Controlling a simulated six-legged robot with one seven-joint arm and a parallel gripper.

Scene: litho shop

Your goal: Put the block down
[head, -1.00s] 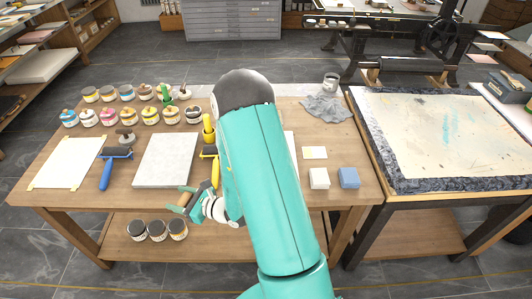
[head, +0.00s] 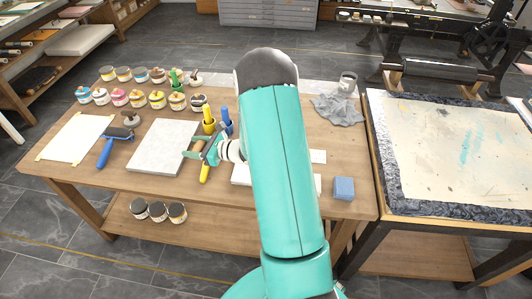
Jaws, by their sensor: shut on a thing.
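My gripper (head: 193,153) is above the worktable (head: 265,215), over the right edge of the pale grey slab (head: 161,147). It is shut on a small tan block (head: 198,146), of which only a little shows between the dark fingers. A tool with a yellow handle (head: 205,173) lies just below the gripper; its upper part is hidden. A blue block (head: 344,188) sits at the table's front right. The white block that stood beside it is mostly or wholly hidden behind my teal arm. The held block's underside and its exact height above the slab cannot be seen.
Several ink jars (head: 140,87) stand at the back left. A blue-handled roller (head: 108,146) lies beside a taped white sheet (head: 76,137). A grey cloth (head: 338,109) lies back right. The front strip of table is clear.

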